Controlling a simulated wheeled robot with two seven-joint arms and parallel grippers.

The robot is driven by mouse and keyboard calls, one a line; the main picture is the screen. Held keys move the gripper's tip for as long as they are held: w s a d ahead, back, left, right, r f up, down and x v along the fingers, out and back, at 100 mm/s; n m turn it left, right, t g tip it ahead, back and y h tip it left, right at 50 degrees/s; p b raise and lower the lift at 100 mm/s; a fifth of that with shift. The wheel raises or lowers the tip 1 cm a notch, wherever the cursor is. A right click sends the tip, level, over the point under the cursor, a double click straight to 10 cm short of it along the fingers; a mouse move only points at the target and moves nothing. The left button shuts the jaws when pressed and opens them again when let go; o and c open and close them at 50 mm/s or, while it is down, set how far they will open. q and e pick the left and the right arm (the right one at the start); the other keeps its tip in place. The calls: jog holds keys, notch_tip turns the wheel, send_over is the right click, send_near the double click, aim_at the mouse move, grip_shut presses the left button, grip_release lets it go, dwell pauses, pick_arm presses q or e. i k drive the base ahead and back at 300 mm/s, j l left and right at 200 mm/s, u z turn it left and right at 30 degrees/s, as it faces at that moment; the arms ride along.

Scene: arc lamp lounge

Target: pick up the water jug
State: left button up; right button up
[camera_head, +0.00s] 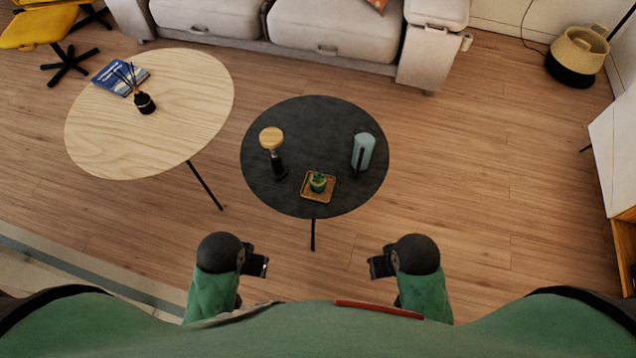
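The water jug (364,150) is a pale teal, cylinder-like vessel with a dark handle on its near side. It stands upright on the right part of the round black table (315,118). My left gripper (262,266) is below the table in the picture, left of its leg, and apart from everything. My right gripper (371,267) is below the table on the right side, well short of the jug. Both grippers are small and dark here, and I cannot tell whether their fingers are open or shut.
On the black table also stand a dark grinder-like item with a wooden top (271,139) and a small green plant (318,182) on a wooden tray (306,193). A light wooden table (185,90) with a book (118,77) and diffuser (144,103) is left. A sofa (335,30) is behind.

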aim_at(364, 138)
jog(key=z, duration=0.6)
jog(key=i+z, duration=0.45)
jog(key=i, duration=2.7)
jog(key=i+l+u, duration=0.1)
jog(key=i+u, duration=0.15)
jog(key=i, duration=0.2)
jog(key=i+l+u, duration=0.25)
jog(key=i, duration=0.2)
jog(key=i+l+u, duration=0.25)
jog(key=i, duration=0.15)
jog(key=j+u, duration=0.1)
jog(key=u, duration=5)
